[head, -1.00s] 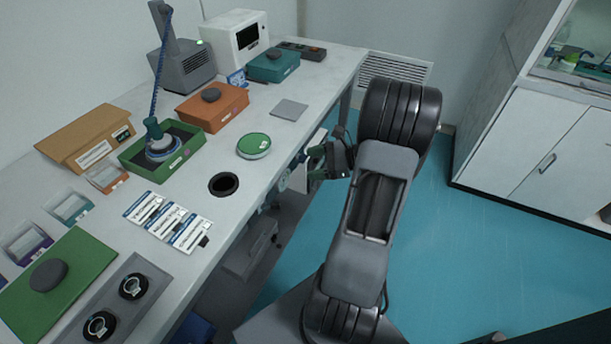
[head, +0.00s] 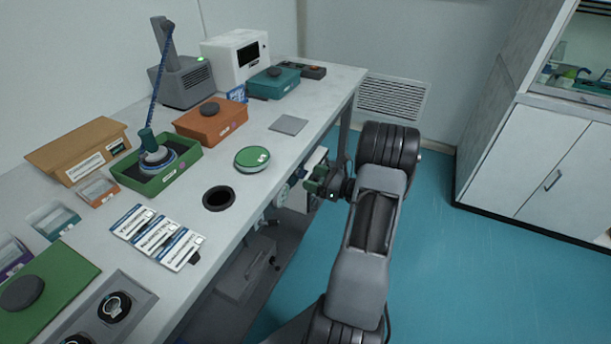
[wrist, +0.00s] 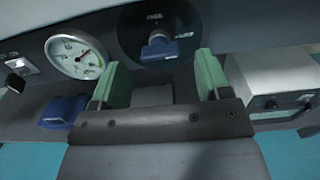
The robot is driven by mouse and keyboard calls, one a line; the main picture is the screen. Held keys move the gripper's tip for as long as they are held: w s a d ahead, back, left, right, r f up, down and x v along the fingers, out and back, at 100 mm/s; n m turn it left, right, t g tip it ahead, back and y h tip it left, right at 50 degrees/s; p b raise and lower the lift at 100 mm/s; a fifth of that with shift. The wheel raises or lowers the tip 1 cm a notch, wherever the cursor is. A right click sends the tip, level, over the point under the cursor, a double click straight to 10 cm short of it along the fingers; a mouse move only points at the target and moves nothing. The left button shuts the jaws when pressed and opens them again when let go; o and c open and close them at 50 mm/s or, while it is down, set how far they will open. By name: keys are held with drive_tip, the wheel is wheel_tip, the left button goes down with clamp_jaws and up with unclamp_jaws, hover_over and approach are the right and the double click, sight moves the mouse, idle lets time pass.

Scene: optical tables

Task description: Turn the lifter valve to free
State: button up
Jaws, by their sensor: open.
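The lifter valve shows in the wrist view as a dark blue knob (wrist: 158,47) on a round black plate under the table's front edge. Small pale labels sit above it and to its right, too small to read surely. My gripper (wrist: 162,72) has two green fingers set wide apart, with nothing between them. The knob lies ahead of the gap, apart from the fingers. In the head view my gripper (head: 318,183) is beside the table's front edge, and the knob cannot be made out there.
A round white gauge (wrist: 75,56) is left of the valve, with a blue block (wrist: 63,110) below it. A pale box (wrist: 272,82) with knobs stands at the right. The tabletop (head: 225,245) edge overhangs the valve. The blue floor (head: 440,250) is clear to the right.

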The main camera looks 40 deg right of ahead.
sight(305, 174)
drive_tip(key=shift+x, duration=1.7)
drive_tip(key=c, duration=0.9)
